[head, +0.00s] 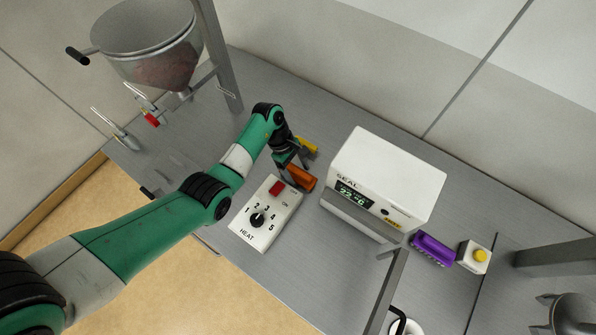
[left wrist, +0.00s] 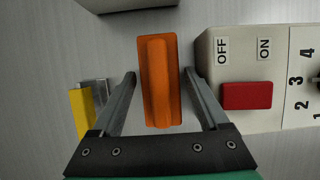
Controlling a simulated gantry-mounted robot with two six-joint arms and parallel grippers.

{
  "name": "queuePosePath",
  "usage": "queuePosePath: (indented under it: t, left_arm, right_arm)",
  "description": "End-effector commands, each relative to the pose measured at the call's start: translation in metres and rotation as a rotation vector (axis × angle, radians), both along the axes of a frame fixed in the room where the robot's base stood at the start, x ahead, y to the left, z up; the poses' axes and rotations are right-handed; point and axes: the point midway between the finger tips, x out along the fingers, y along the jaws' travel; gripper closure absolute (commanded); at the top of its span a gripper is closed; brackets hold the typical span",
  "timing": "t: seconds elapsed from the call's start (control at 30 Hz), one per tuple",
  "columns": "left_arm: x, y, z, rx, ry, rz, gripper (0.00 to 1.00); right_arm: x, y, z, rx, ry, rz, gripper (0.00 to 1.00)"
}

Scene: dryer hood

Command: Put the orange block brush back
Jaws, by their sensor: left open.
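The orange block brush (head: 301,177) lies on the grey bench, between the heat control box and the white sealer. In the left wrist view the orange brush (left wrist: 160,80) lies lengthwise between the two fingers, with a gap on each side. My left gripper (head: 292,168) is open over it. Its fingers (left wrist: 160,84) also show in the left wrist view, and I cannot tell how high they are above the bench. My right gripper is in neither view.
The heat box (head: 266,212) with a red switch is close on the brush's right in the wrist view. A yellow object (left wrist: 81,110) is on the left. The white sealer (head: 385,180), purple brush (head: 433,249) and yellow-button box (head: 474,257) stand to the right.

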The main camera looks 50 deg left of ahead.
Motion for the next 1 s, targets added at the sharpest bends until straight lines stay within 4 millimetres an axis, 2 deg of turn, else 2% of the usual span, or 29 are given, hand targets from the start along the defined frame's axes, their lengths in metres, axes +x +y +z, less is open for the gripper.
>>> queuePosePath:
  t: [0.27,0.6,0.7,1.0]
  left_arm:
    - [0.0000,0.0001,-0.0004,0.000,0.000,0.000,0.24]
    - [-0.0001,0.0000,-0.0004,0.000,0.001,0.000,0.85]
    - [0.0000,0.0000,-0.0002,0.000,0.000,0.000,1.00]
    - [0.0001,0.0000,0.0043,0.000,0.000,-0.001,1.00]
  right_arm:
    - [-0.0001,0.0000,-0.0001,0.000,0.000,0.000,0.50]
    - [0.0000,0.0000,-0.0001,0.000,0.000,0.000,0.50]
    - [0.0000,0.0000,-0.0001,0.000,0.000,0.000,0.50]
    - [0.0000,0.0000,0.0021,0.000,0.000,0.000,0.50]
